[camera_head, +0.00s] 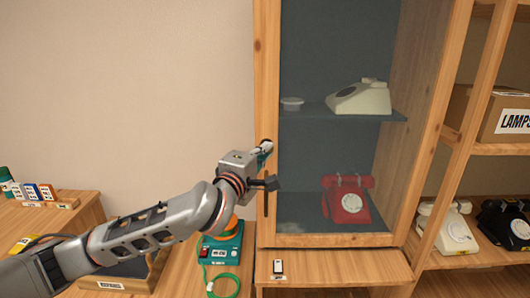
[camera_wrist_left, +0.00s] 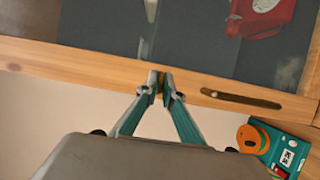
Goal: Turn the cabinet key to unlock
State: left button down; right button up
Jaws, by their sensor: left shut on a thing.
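The wooden cabinet (camera_head: 264,90) has a glass-fronted door, which looks closed. My left gripper (camera_head: 266,150) is at the door's left frame, above the dark bar handle (camera_head: 266,205). In the left wrist view my left gripper (camera_wrist_left: 161,84) is shut on a small brass-coloured thing at the frame, which looks like the key (camera_wrist_left: 160,86). The fingertips hide most of it, so I cannot tell how far it is turned. The dark handle (camera_wrist_left: 240,98) is beside the fingertips and apart from them. My right gripper is not in view.
Behind the glass are a cream phone (camera_head: 360,98) and a red phone (camera_head: 347,203). A teal device (camera_head: 222,248) with an orange top stands below my left wrist. A white phone (camera_head: 447,232) and a black phone (camera_head: 505,230) stand on the right shelf. The wall at left is clear.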

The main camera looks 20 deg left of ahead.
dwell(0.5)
pick_arm(q)
jog(key=c, duration=2.2)
grip_release()
jog(key=s, duration=0.4)
jog(key=s+a, duration=0.1)
jog(key=s, duration=0.7)
jog(key=shift+a, duration=0.15)
jog(key=shift+w, duration=0.1)
